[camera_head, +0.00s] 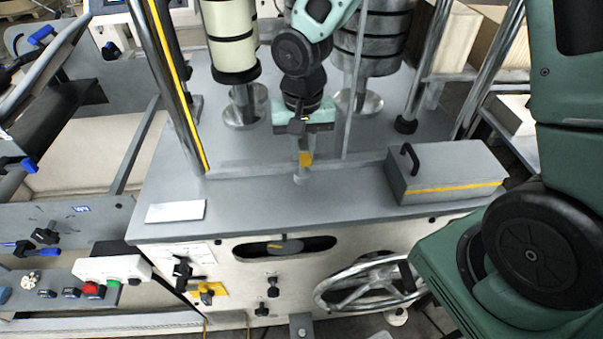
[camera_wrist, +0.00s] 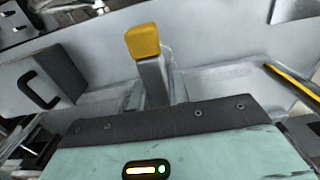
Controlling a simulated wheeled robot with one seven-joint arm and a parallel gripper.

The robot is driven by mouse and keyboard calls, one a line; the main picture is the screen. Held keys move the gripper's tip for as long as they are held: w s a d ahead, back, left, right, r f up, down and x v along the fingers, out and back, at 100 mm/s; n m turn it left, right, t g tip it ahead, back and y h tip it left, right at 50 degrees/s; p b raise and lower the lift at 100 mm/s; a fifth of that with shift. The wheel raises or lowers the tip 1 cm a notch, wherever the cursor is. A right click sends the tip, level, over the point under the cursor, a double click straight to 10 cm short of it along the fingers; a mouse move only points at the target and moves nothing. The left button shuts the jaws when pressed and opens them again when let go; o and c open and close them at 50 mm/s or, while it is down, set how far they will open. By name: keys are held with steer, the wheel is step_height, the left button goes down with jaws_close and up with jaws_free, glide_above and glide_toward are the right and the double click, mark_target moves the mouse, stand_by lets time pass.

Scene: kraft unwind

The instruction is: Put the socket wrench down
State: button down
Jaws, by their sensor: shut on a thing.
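My gripper (camera_head: 305,159) points down over the grey machine top (camera_head: 290,220), near its middle. Its grey fingers end in yellow tips, which also show in the wrist view (camera_wrist: 143,42). The fingers are shut. A small pale grey piece (camera_head: 300,178) shows just below the yellow tips in the head view; it looks like part of the socket wrench. The rest of the wrench cannot be made out, and the wrist view does not show it clearly. I cannot tell whether the piece touches the machine top.
A grey box with a black handle and yellow stripe (camera_head: 447,178) stands to the right. A flat white plate (camera_head: 175,211) lies at the left front. Yellow-striped and metal posts (camera_head: 178,85) and rolls (camera_head: 232,40) stand behind. The front middle of the top is clear.

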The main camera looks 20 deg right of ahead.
mark_target(303, 172)
steer(key=shift+f+p, duration=0.5)
steer(key=shift+f, duration=3)
steer(key=shift+f, duration=0.15)
steer(key=c, duration=1.3)
jaws_free()
